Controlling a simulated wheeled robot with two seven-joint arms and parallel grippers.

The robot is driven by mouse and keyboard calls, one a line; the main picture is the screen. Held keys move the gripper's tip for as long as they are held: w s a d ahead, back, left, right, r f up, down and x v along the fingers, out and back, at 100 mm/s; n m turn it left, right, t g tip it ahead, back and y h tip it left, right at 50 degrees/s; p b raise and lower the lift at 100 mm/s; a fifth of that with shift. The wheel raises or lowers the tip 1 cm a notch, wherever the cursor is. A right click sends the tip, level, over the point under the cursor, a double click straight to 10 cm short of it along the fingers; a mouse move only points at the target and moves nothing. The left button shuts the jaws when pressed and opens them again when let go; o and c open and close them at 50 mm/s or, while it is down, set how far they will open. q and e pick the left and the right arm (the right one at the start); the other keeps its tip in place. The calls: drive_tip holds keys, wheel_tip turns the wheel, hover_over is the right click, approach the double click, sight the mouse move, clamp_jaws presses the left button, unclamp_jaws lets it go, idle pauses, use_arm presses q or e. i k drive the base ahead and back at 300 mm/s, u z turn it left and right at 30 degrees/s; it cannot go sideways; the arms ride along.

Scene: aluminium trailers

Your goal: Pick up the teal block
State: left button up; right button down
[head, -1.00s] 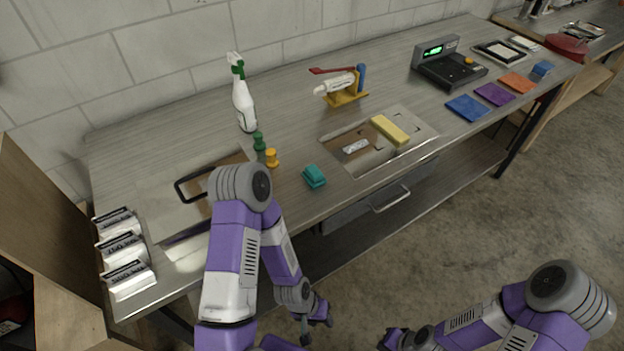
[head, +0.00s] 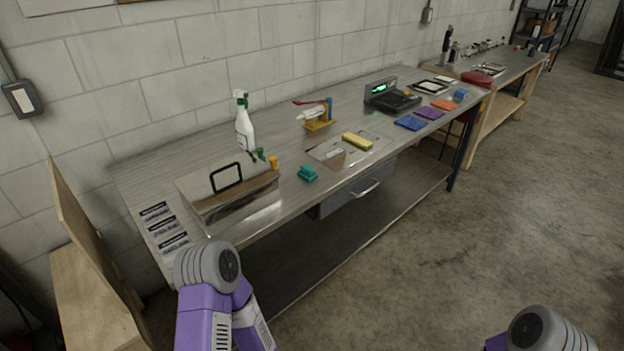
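The teal block (head: 308,173) lies on the metal workbench (head: 175,169) near its front edge, in the middle of the head view. It looks like a small block with a narrower upper part. My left arm comes in at the lower left, in front of the bench, and my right arm shows only at the lower right corner. Neither gripper is in view. Nothing touches the teal block, and bare bench top lies around it.
A metal box with a black handle (head: 226,178) stands left of the block, with green and orange pegs (head: 273,162) and a spray bottle (head: 244,124) behind. A metal plate with a yellow bar (head: 357,141) lies to the right. A drawer (head: 352,192) sits below the bench top.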

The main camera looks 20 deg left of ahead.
sight(307, 173)
drive_tip(key=z, duration=0.55)
drive_tip(key=i, duration=1.1)
drive_tip(key=u, duration=0.45)
drive_tip(key=i, duration=0.9)
drive_tip(key=u, duration=0.85)
